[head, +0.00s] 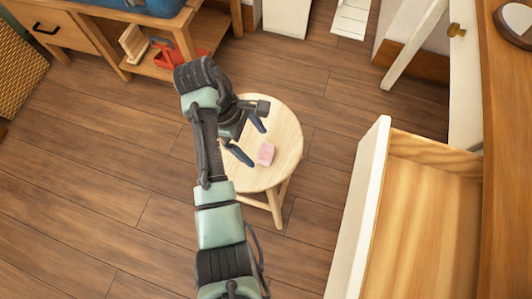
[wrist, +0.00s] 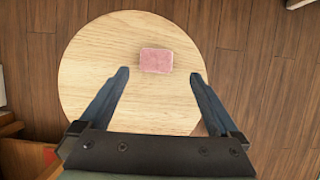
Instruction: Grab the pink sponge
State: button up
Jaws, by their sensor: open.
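The pink sponge (head: 266,154) lies on the round wooden stool (head: 287,126). In the wrist view the sponge (wrist: 156,61) is a small pink block on the far half of the stool top (wrist: 90,65). My gripper (head: 251,144) is open above the stool, to the left of the sponge in the head view. In the wrist view my gripper (wrist: 158,74) has its two fingers spread wide, one on each side of the sponge's line, with nothing between them. The fingers do not appear to touch the sponge.
An open, empty drawer (head: 425,215) juts out at the right, with a white front. A wooden bench with a shelf (head: 145,65) stands at the upper left, holding a red item (head: 178,58). Wood floor (head: 110,190) around the stool is clear.

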aim_at(264, 151)
jog(key=b+x, duration=0.1)
jog(key=x, duration=0.1)
jog(key=b+x, duration=0.2)
jog(key=x, duration=0.1)
jog(key=shift+w+d, duration=0.2)
jog(key=c, duration=1.4)
